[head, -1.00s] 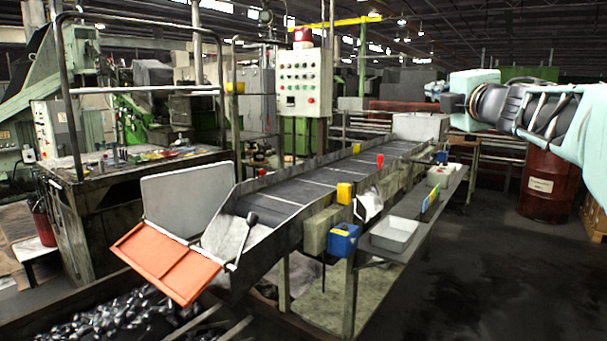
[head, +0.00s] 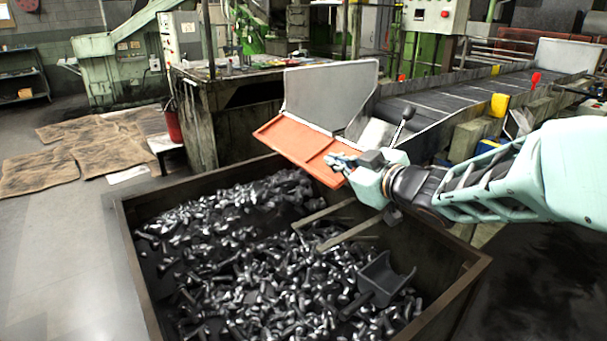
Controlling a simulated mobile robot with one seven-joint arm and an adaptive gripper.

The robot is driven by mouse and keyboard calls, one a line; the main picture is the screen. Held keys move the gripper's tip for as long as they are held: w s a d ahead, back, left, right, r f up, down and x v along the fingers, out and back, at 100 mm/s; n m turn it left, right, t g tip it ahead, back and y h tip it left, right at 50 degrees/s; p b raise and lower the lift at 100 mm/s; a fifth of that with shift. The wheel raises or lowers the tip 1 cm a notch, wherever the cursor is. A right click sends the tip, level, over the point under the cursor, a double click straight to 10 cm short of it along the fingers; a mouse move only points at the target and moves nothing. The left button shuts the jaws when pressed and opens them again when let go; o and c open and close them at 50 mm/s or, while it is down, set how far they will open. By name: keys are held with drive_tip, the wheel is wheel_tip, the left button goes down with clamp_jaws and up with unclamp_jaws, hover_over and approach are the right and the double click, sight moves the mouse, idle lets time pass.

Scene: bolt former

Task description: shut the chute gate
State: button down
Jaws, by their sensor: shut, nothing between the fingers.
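The chute gate is an orange-red flat plate (head: 292,145) at the near end of the conveyor chute (head: 377,133). It slopes down and outward over the bin of bolts, lying open. A grey side panel (head: 330,95) stands upright behind it. A lever with a dark knob (head: 405,118) stands at the chute's right side. My gripper (head: 338,161) is at the gate's lower right part, its fingers shut and empty. It overlaps the gate's edge in the picture; I cannot tell whether it touches. My wrist hides part of the chute's near right side.
A large metal bin (head: 128,237) full of bolts lies below the gate, with a grey scoop (head: 384,278) inside. The conveyor (head: 465,92) runs back to the right. A control box (head: 433,15) stands behind. Open floor (head: 60,250) lies to the left.

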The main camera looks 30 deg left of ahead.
drive_tip(key=w+a+f+b, duration=0.3)
drive_tip(key=w+a+f, duration=0.2)
drive_tip(key=a, duration=0.3)
drive_tip(key=shift+w+a+f+b, duration=0.2)
drive_tip(key=shift+w+f+b, duration=0.1)
drive_tip(key=shift+f, duration=0.6)
